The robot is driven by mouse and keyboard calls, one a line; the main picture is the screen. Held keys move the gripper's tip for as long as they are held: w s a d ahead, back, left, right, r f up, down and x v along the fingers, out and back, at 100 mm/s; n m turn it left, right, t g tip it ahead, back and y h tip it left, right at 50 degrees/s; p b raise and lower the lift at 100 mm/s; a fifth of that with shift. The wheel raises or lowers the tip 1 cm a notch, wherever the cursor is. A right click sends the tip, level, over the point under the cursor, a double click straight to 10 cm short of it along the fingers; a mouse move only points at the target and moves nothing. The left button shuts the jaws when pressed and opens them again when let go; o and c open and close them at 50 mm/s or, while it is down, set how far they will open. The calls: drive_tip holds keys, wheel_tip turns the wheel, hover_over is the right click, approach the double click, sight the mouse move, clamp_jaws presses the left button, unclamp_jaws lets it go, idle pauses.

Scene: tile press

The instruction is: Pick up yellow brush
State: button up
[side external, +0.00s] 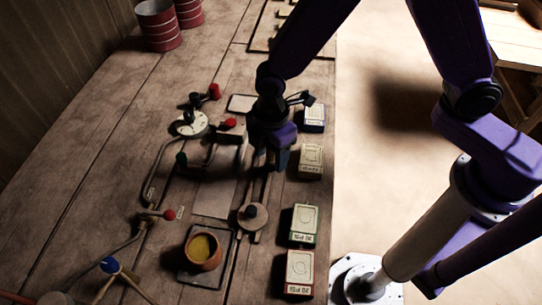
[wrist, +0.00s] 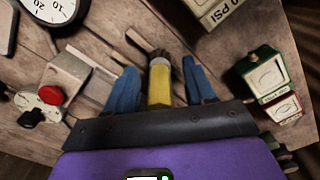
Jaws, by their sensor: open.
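The yellow brush (wrist: 159,84) shows in the wrist view, with its yellow handle toward me and a light band and brown end beyond. My gripper (wrist: 160,78) is open, with one blue finger on each side of the handle. A gap shows on both sides, so the fingers look apart from it. In the side view my gripper (side external: 277,158) points down over the wooden table near the middle of the bench. The brush cannot be made out there, likely hidden by my gripper.
Several labelled boxes line the table's right edge, among them a green one (side external: 303,225) and a red one (side external: 299,272). A clay pot (side external: 204,251) stands at the front. A round gauge (side external: 189,123), pipes and a red knob (wrist: 50,95) lie left of my gripper.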

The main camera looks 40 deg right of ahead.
clamp_jaws()
drive_tip(key=shift+r, duration=0.1)
drive_tip(key=shift+r, duration=0.45)
wheel_tip(320, 180, up, 2)
drive_tip(key=shift+r, duration=0.2)
drive_tip(key=s+d+r, duration=0.8)
drive_tip(key=s+r, duration=0.1)
drive_tip(key=s, duration=0.2)
drive_tip(key=shift+d+r, duration=0.25)
drive_tip(key=shift+d, duration=0.1)
